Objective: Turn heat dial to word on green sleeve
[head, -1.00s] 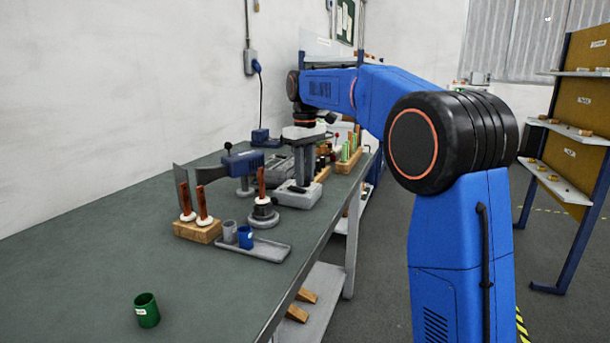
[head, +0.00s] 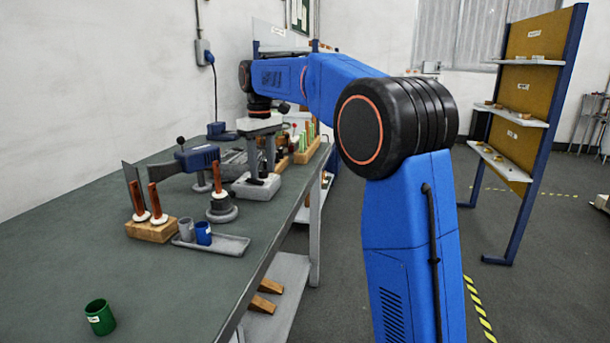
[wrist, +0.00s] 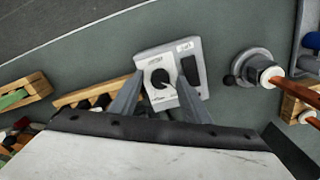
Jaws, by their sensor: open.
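The green sleeve (head: 100,318) stands on the bench at the near left in the head view; its small white label is too small to read. The heat dial (wrist: 160,77) is a round black knob with a pale pointer mark on a light grey control box (wrist: 153,52). The box also shows in the head view (head: 257,187). My gripper (wrist: 160,82) is open above the box, its two grey fingers on either side of the dial in the wrist view. In the head view my gripper (head: 262,165) points down over the box. Contact with the dial cannot be told.
A wooden block (head: 151,231) with wood-handled tools stands left of a grey tray (head: 225,244) holding a grey and a blue cup. A round grey stand (head: 221,208) is beside the box. Wooden racks (head: 306,152) stand behind it.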

